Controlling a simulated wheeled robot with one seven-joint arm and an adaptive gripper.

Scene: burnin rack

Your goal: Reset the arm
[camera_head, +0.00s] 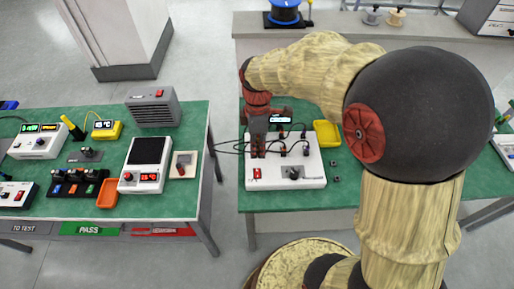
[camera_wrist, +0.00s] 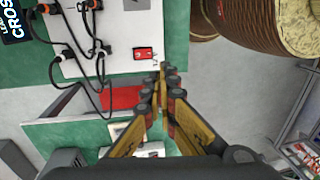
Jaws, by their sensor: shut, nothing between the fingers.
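My arm reaches from the lower right over the green bench in the head view, bent at a large dark joint. My gripper (camera_head: 258,146) points down over the left part of a white box (camera_head: 312,171) with a red switch, a black knob and several cables. In the wrist view my gripper (camera_wrist: 160,75) has its fingers close together with nothing between them. The white box (camera_wrist: 120,40) lies beyond the fingertips there, with its red switch (camera_wrist: 143,53) just left of them. I cannot tell the gap between fingertips and box.
A yellow tray (camera_head: 327,133) sits right of the white box. The left bench holds a black-topped instrument (camera_head: 146,160), a grey heater-like box (camera_head: 153,107) and an orange tray (camera_head: 107,193). A floor gap separates the benches. A blue spool (camera_head: 285,13) stands on the back counter.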

